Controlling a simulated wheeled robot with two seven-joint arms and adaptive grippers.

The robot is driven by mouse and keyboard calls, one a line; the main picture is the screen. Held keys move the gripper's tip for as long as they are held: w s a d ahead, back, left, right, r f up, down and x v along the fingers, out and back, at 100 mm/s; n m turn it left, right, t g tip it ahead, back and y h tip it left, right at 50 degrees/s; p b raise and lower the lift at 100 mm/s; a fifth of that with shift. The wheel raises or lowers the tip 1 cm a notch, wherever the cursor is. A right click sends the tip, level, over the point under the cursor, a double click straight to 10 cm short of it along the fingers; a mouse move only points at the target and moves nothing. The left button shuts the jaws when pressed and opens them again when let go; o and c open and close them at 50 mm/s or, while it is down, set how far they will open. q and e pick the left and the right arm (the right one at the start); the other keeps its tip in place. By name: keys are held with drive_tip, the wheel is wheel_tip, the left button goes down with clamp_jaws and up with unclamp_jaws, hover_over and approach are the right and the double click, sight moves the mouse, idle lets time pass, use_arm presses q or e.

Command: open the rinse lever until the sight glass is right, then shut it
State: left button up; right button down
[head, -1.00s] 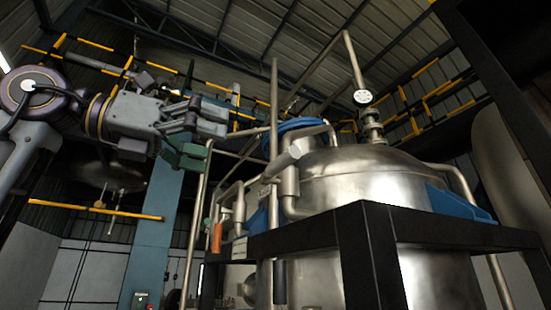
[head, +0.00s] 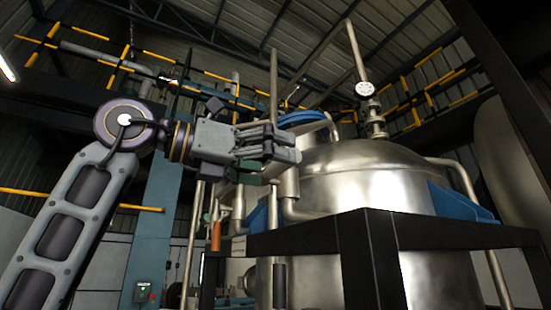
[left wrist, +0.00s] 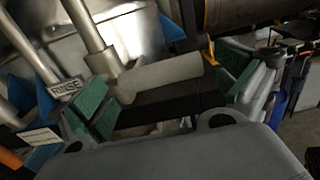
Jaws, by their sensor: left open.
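My left gripper (head: 278,158) reaches in from the left, in front of the pipework beside the steel vessel. In the left wrist view the gripper (left wrist: 166,90) is open, its green pads wide apart. A light grey cylinder (left wrist: 160,76) lies between and beyond the pads; I cannot tell if they touch it. A RINSE tag (left wrist: 66,87) sits left of this cylinder, near the pipes. Whether the cylinder is the rinse lever is unclear. I cannot make out the sight glass. My right gripper is out of view.
The domed steel vessel (head: 360,182) stands behind a black frame (head: 300,237). A round white dial (head: 364,89) is above it. Vertical pipes (head: 192,245) stand close below the gripper. A blue column (head: 153,235) is farther left, with open space around the arm.

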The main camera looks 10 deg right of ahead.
use_arm(q)
drive_tip(key=shift+w+d, duration=0.15)
drive_tip(key=shift+d, duration=0.3)
drive_tip(key=shift+a, duration=0.15)
drive_tip(key=c, duration=1.3)
drive_tip(key=shift+f, duration=0.1)
